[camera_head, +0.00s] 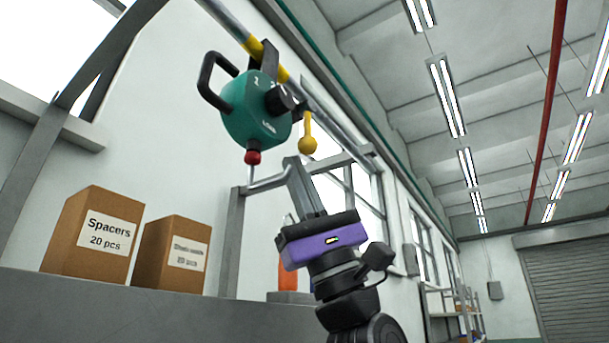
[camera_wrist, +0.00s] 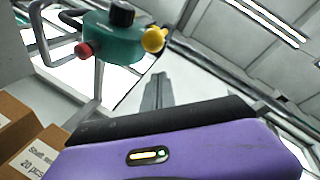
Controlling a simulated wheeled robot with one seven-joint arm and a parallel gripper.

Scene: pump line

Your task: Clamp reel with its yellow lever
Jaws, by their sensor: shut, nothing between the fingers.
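The teal reel (camera_head: 256,108) hangs from an overhead grey rail with yellow bands, with a black loop handle on its left and a black knob on its front. Its yellow lever (camera_head: 308,142) points down from the reel's right side and ends in a ball. In the wrist view the reel (camera_wrist: 112,46) is at the upper left, with the yellow lever's ball (camera_wrist: 154,39) on its right. My gripper (camera_head: 292,162) is shut and empty, below the reel and a little below and left of the lever's ball in the head view. The fingers (camera_wrist: 157,82) appear apart from the lever.
A red ball (camera_head: 252,157) hangs under the reel. The rail (camera_head: 330,106) runs diagonally above my gripper. Two cardboard boxes, Spacers (camera_head: 92,235) and a second one (camera_head: 172,255), stand on a grey ledge (camera_head: 150,303) at the left. An orange object (camera_head: 288,275) stands behind my wrist.

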